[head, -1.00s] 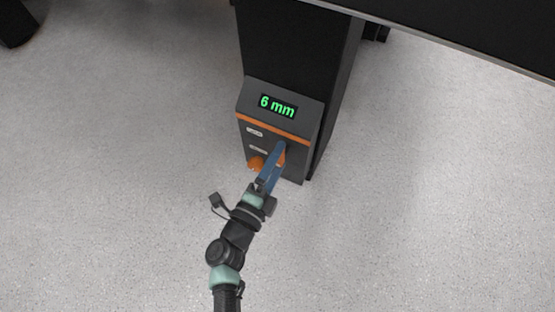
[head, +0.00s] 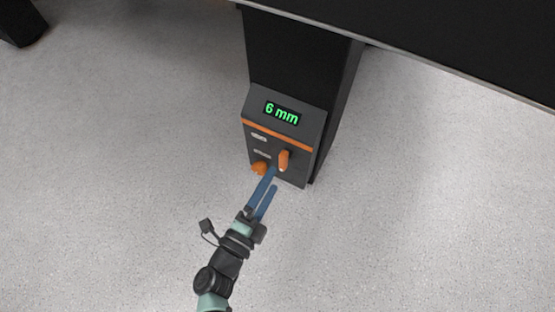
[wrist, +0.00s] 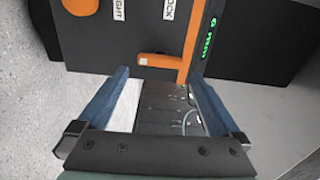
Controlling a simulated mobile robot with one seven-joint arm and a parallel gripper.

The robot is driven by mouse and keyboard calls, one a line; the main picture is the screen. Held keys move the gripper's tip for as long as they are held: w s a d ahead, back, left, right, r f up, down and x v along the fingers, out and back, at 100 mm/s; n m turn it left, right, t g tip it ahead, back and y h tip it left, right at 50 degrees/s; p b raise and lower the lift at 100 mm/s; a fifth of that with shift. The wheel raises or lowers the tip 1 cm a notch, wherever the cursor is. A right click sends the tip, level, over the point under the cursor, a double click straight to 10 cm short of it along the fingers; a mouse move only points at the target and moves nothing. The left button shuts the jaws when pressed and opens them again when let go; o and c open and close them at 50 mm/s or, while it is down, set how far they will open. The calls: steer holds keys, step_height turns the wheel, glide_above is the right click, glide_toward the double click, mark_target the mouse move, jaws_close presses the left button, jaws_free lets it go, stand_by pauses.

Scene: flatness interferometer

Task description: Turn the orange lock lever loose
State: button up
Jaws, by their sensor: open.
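The orange lock lever (head: 284,160) is on the front of a dark control box, standing roughly upright on its panel in the head view. In the wrist view the lever (wrist: 160,61) lies across the picture, beyond the gap between my fingertips. My gripper (head: 272,180) is open and empty, with blue fingers, just in front of and below the lever. In the wrist view my gripper (wrist: 158,76) shows both fingers well apart, with no visible contact with the lever. A label reading LOCK (wrist: 171,9) is near the lever.
An orange knob (head: 260,168) sits left of the lever, near a label reading HEIGHT (wrist: 119,11). The box (head: 300,176) is on a black column (head: 300,60) under a dark tabletop (head: 470,45). The grey floor around is clear.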

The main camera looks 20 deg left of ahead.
steer(key=s+p, duration=0.1)
steer(key=s, duration=0.6)
steer(key=shift+s+a+p, duration=0.15)
steer(key=shift+s+p, duration=0.05)
steer(key=shift+p, duration=0.2)
